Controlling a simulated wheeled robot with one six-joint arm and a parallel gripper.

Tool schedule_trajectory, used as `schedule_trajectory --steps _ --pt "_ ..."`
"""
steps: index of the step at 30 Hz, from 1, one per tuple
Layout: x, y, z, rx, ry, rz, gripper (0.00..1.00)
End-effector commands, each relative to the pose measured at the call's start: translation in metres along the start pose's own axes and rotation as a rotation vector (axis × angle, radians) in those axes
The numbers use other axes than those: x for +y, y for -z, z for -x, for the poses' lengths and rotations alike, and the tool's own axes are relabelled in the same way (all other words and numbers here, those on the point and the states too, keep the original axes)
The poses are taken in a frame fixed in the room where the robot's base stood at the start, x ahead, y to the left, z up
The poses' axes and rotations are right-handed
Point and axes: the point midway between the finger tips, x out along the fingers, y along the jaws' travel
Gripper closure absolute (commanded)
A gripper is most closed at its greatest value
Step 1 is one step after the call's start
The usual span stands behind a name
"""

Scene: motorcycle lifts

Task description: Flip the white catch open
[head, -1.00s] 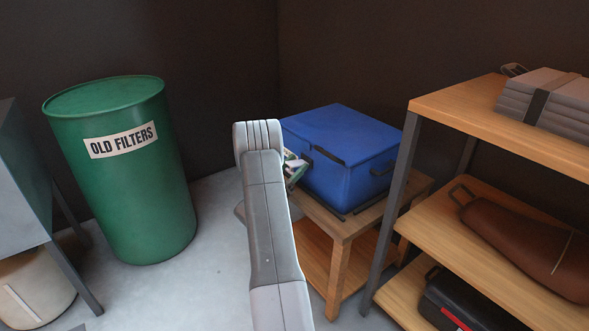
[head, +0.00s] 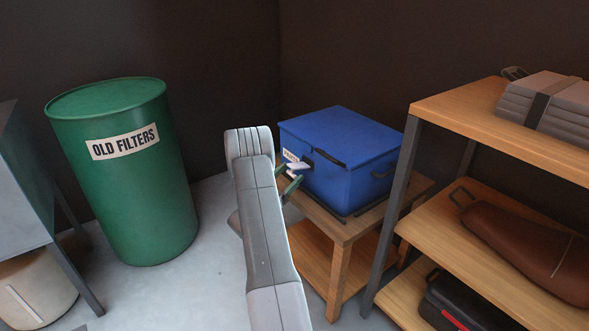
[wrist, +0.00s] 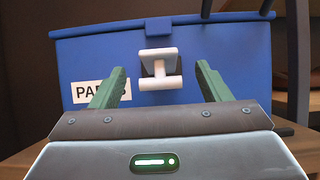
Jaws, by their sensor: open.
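The blue box (head: 345,165) stands on a small wooden table, its lid down. In the wrist view the box front (wrist: 205,50) fills the upper picture. The white catch (wrist: 159,68) is on the middle of that front, just below a blue tab on the lid edge. It has an upper and a lower crossbar. My gripper (wrist: 160,75) is open, its two green fingers pointing at the box, one on either side of the catch and apart from it. In the head view my gripper (head: 291,180) is partly hidden behind my arm.
A label starting "PA" (wrist: 98,92) is on the box front, partly covered by a finger. The wooden table (head: 343,236) bears the box. A wooden shelf rack (head: 465,108) stands close on the right. A green drum (head: 130,200) stands left; floor lies between.

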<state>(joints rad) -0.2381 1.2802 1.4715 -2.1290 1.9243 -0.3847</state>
Motion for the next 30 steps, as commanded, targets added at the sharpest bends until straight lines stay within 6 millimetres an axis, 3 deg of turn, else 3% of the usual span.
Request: schedule_trajectory --steps 9,30 --pt "0.001 0.003 0.084 0.001 -0.006 -0.001 0.3" --pt "0.0 0.001 0.106 0.0 0.0 0.0 0.3"
